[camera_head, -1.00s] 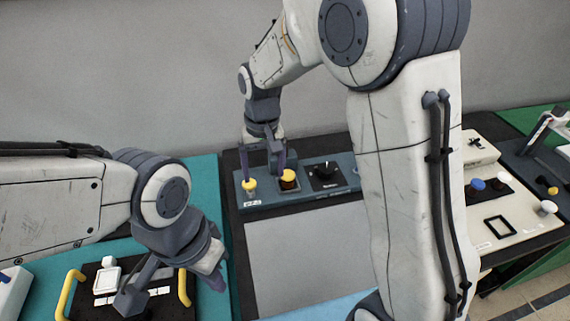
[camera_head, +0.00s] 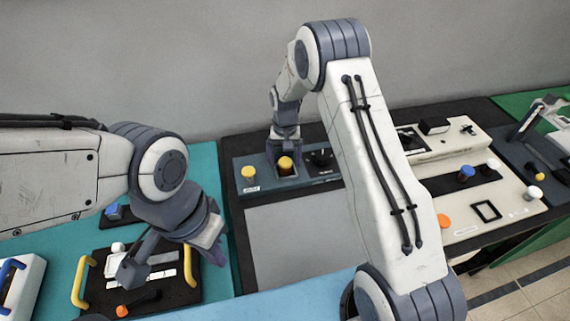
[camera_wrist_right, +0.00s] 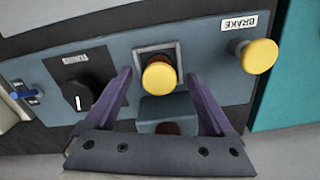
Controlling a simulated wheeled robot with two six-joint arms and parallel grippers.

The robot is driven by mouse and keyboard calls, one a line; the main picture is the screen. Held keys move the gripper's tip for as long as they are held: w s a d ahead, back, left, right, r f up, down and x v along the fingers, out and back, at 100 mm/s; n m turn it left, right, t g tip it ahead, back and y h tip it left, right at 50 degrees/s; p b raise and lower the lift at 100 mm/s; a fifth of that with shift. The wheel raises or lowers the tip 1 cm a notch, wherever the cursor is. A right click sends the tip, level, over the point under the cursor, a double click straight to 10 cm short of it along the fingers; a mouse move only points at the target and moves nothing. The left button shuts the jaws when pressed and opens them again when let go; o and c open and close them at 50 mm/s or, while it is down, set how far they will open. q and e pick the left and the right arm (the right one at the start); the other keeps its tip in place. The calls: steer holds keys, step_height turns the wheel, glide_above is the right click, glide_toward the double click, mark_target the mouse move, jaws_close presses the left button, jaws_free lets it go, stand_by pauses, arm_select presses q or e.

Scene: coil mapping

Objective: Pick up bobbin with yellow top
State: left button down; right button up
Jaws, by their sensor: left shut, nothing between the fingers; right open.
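The bobbin with yellow top (camera_head: 285,163) has a brown-orange body and sits upright in a square socket on the blue-grey panel. In the right wrist view its yellow top (camera_wrist_right: 159,77) shows between the two purple fingers. My right gripper (camera_head: 285,152) is open, with one finger on either side of the bobbin; I cannot tell if they touch it. My left gripper (camera_head: 216,256) is shut and empty at the left, above the teal table, far from the bobbin; its fingers are partly hidden.
A yellow brake knob (camera_wrist_right: 258,56) stands beside the bobbin on the panel (camera_head: 262,188). A black rotary knob (camera_wrist_right: 77,95) is on its other side. A grey plate (camera_head: 300,240) lies in front. A cream device (camera_head: 470,205) stands at the right.

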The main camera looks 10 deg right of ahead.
steer(key=shift+f, duration=1.25)
steer(key=c, duration=1.3)
jaws_close()
steer(key=shift+r, duration=0.15)
